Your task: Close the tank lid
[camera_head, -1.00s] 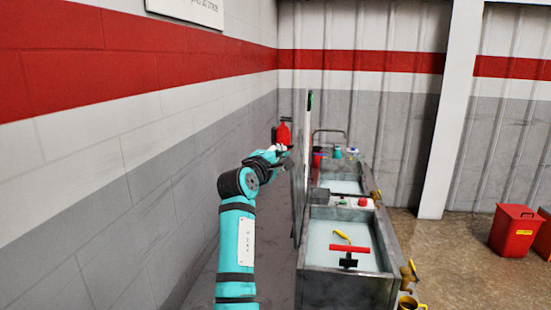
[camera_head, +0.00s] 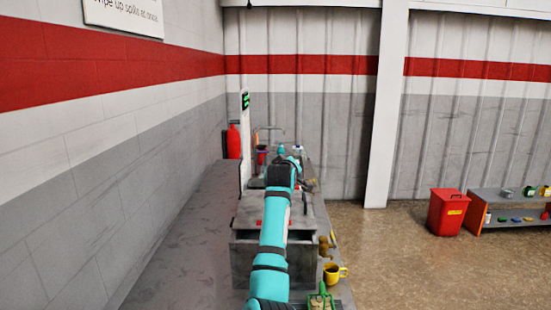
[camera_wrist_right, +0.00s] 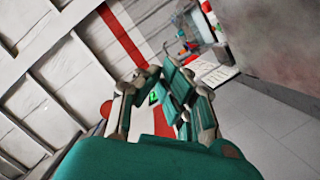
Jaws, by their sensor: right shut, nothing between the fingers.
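The near tank (camera_head: 272,258) is a grey metal box on the bench in the head view. Its grey lid (camera_head: 248,210) lies down over the top, and no water surface shows there. Small red parts show on the lid beside my arm. My arm crosses over the tank and hides part of the lid, so I cannot tell if it is fully seated. My right gripper (camera_wrist_right: 162,84) is shut and empty in the wrist view; in the head view it is small, beyond the lid. My left gripper is not in view.
A white post with a green display (camera_head: 245,130) stands behind the tank, by a red extinguisher (camera_head: 233,142). A yellow mug (camera_head: 334,273) sits at the bench's right edge. A red bin (camera_head: 447,212) and a low shelf (camera_head: 500,197) stand right. The floor between is clear.

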